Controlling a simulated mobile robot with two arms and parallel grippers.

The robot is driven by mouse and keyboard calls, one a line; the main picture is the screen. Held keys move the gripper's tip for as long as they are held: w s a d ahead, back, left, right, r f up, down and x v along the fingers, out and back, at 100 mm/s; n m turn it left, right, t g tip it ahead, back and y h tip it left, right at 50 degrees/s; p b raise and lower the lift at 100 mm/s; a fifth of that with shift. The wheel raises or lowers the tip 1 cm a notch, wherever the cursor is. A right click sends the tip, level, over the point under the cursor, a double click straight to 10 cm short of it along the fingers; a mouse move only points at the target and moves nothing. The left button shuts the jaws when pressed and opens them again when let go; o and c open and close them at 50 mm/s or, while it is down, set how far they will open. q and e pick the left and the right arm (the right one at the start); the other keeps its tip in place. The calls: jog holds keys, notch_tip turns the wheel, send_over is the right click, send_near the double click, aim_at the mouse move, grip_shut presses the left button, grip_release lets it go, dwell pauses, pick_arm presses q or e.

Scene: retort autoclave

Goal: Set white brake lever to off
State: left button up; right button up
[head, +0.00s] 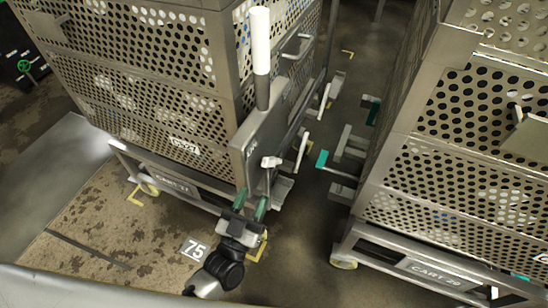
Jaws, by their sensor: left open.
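A tall white-gripped lever (260,42) stands nearly upright at the corner of the left cart (172,186). Its grey shaft runs down to a grey plate (262,130) with small lettering that I cannot read surely. A smaller white-ended handle (271,162) sticks out low on that plate. I cannot tell for sure which is the brake lever; the tall one is the most prominent. My left gripper (251,205) is open, its green fingertips apart just below the plate and well below the white grip. I see nothing between the fingers. My right gripper is not in view.
A second perforated cart (420,265) stands at the right, with a teal-tipped bar (322,158) jutting into the gap. More white-ended bars (325,97) stick out behind the plate.

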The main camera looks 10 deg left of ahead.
aim_at(268, 163)
pick_arm(q)
jog(key=x, duration=0.9)
jog(key=shift+w+r+p, duration=0.1)
jog(key=shift+w+p, duration=0.05)
jog(key=shift+p, duration=0.15)
jog(key=shift+w+d+r, duration=0.1)
jog(key=shift+w, duration=0.3)
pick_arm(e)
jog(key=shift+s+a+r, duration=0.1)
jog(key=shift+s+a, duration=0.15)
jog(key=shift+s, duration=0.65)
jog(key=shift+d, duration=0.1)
pick_arm(q)
grip_shut()
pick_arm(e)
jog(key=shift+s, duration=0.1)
